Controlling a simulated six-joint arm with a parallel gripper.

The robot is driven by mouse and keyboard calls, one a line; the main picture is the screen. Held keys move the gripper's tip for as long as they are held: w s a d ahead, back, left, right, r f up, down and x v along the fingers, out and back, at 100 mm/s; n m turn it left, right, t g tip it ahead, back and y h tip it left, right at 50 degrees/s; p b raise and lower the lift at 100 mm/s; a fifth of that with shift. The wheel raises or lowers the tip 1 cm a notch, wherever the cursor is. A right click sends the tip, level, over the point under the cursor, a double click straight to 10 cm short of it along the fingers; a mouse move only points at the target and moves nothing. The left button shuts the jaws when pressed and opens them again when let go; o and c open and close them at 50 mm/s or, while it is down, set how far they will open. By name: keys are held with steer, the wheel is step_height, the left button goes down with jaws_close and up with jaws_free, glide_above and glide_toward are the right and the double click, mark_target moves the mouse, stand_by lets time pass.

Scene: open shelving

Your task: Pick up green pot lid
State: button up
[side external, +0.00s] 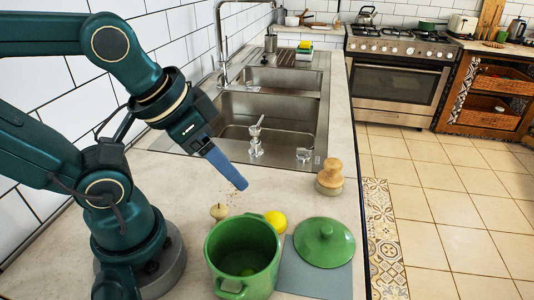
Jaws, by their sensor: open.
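The green pot lid (324,242) lies flat on a grey mat, knob up, at the right of the counter near its edge. The open green pot (242,256) stands just left of it, with something small and green inside. My gripper (240,184) is above the counter, up and to the left of the lid and behind the pot, apart from both. Its blue fingers are seen from the side and hold nothing visible. The gap between them is hard to see from this angle.
A yellow lemon (275,220) sits between pot and lid. A wooden-topped brush (330,178) stands behind the lid, and a small round beige item (219,211) lies behind the pot. The sink (262,115) is farther back. The counter drops off to the tiled floor on the right.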

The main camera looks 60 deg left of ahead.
steer(key=w+r+n, duration=0.3)
steer(key=w+r, duration=0.1)
steer(key=n+g, duration=0.2)
steer(key=g, duration=0.2)
glide_above(327, 228)
steer(key=a, duration=0.1)
step_height(327, 228, down, 8)
steer(key=shift+g, duration=0.8)
steer(key=f, duration=0.5)
steer(key=d+f, duration=0.1)
steer(key=f, duration=0.1)
steer(key=shift+s+f, duration=0.1)
steer(key=shift+f, duration=1)
jaws_close()
